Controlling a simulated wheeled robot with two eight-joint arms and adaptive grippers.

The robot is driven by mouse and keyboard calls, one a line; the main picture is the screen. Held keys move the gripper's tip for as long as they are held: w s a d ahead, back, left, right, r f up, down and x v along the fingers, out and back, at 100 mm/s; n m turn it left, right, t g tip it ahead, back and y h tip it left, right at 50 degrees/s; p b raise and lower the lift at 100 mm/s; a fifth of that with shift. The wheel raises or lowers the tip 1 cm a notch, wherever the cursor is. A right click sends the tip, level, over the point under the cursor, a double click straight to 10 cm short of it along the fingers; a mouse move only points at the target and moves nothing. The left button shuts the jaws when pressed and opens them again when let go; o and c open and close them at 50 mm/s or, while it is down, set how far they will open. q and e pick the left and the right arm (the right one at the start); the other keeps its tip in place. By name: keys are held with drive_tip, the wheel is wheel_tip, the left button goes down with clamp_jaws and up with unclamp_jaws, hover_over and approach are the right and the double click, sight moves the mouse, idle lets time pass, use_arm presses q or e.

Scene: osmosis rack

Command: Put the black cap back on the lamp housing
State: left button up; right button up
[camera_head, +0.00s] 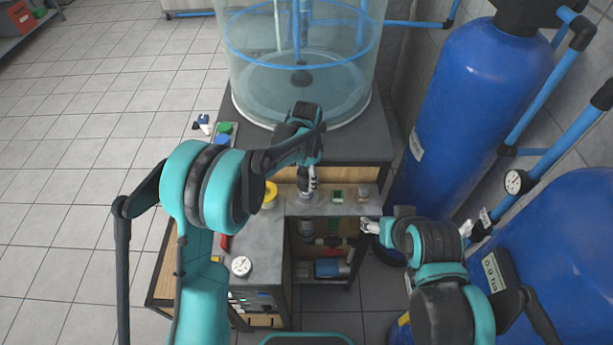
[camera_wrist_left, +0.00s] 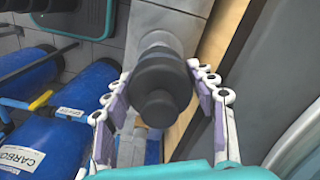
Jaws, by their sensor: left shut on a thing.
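The black cap (camera_wrist_left: 160,90) is a dark stepped round piece between the fingers of my left gripper (camera_wrist_left: 161,78) in the left wrist view. The left gripper is shut on it. A pale grey round part (camera_wrist_left: 158,42), which looks like the lamp housing, shows right beyond the cap; I cannot tell if they touch. In the head view, the left gripper (camera_head: 308,183) points down over the narrow grey shelf, and the cap is too small to make out there. My right gripper (camera_head: 371,227) is at the shelf's right end; its finger opening is unclear.
A yellow round item (camera_head: 270,195) and a white gauge (camera_head: 241,266) are on the left worktop. A clear tank (camera_head: 300,90) stands behind. Blue tanks (camera_head: 470,110) crowd the right side.

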use_arm(q)
drive_tip(key=shift+f+b, duration=0.55)
drive_tip(key=shift+f, duration=0.25)
drive_tip(key=shift+f, duration=0.1)
drive_tip(key=shift+f+b, duration=0.7)
drive_tip(key=shift+f, duration=0.05)
idle(0.7)
drive_tip(key=shift+f+b, duration=0.85)
drive_tip(key=shift+b, duration=0.05)
drive_tip(key=shift+f, duration=0.2)
drive_tip(key=shift+f+b, duration=0.2)
drive_tip(key=shift+b, duration=0.2)
